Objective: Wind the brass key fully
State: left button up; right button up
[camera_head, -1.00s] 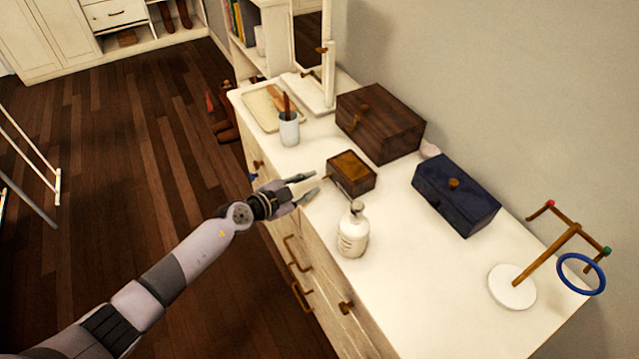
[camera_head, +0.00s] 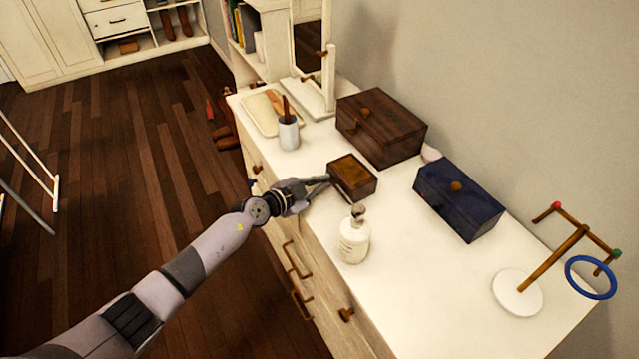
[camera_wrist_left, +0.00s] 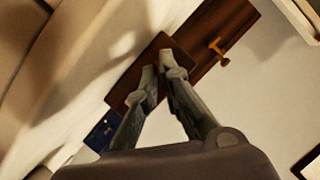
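The small wooden box (camera_head: 353,177) stands on the white dresser top. In the earlier head view its brass key sticks out of its left side; now the key is hidden at my fingertips. My left gripper (camera_head: 324,183) is at that side of the box, low over the dresser's front part. In the left wrist view the two fingers of my left gripper (camera_wrist_left: 159,74) come together at their tips, right against the small box (camera_wrist_left: 124,88). They look shut on the key, though the key itself is covered. My right gripper is not in view.
A white bottle (camera_head: 354,240) stands close to my left gripper. A larger dark wooden box (camera_head: 388,128) and a navy box (camera_head: 457,205) stand behind. A cup (camera_head: 289,134) and tray (camera_head: 258,116) are at the far end. A stand with a blue ring (camera_head: 591,278) is at right.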

pick_arm(q)
grip_shut()
jog(key=shift+s+f+m+t+p, duration=0.1)
jog(key=shift+m+t+p, duration=0.3)
jog(key=shift+m, duration=0.3)
jog(key=shift+d+f+m+t+b, duration=0.1)
jog(key=shift+f+m+t+b, duration=0.05)
jog(key=shift+m+t+b, duration=0.3)
jog(key=shift+f+m+t+b, duration=0.1)
jog(key=shift+m+t+b, duration=0.45)
jog(key=shift+m+b, duration=0.65)
jog(key=shift+s+m, duration=0.1)
jog(key=shift+m, duration=0.15)
